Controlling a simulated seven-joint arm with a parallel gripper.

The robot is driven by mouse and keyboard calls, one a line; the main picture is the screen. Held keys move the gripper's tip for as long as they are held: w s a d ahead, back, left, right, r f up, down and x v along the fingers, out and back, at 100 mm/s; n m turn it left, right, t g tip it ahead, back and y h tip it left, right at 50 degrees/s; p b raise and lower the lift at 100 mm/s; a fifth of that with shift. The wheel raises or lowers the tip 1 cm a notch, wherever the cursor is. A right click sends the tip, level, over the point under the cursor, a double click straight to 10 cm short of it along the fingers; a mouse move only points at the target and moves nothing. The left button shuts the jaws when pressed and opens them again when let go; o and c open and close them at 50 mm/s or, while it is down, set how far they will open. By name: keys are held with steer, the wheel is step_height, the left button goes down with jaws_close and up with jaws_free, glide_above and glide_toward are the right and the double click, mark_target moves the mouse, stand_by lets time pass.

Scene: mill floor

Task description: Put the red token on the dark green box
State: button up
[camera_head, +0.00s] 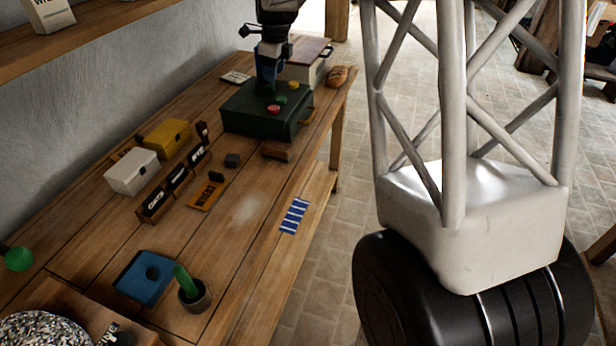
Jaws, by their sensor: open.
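The dark green box (240,117) stands at the far end of the wooden table. A red token (273,109) lies on its top, near the front edge. A green token (281,100) and a yellow token (294,85) lie on the top behind it. My gripper (266,89) points down over the box, just behind and left of the red token. It is open, and I see nothing held in it. Its fingertips are small and dark, so their exact gap above the lid cannot be told.
A white box (131,173), a yellow box (167,137) and a lettered rack (154,208) stand left. A wooden block (277,151) is near the green box. The table's middle (245,240) is mostly clear.

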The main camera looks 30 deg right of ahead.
steer(key=s+a+r+n, duration=0.2)
steer(key=s+a+n, duration=0.15)
steer(key=s, duration=0.45)
steer(key=s+a+r+n, duration=0.2)
steer(key=s+n, duration=0.3)
steer(key=s, duration=0.3)
steer(key=s+a+r+n, duration=0.25)
steer(key=s+n, duration=0.25)
steer(key=s, duration=0.3)
steer(key=s+a+f+n, duration=0.2)
steer(key=s+n, duration=0.4)
steer(key=s, duration=0.5)
steer(key=s+a+f+n+t, duration=0.1)
steer(key=s+f+n, duration=0.1)
steer(key=s+n, duration=0.5)
steer(key=s, duration=0.5)
steer(key=shift+s+a+f+h, duration=0.15)
steer(key=shift+a+f+h, duration=0.15)
steer(key=shift+a+h, duration=0.1)
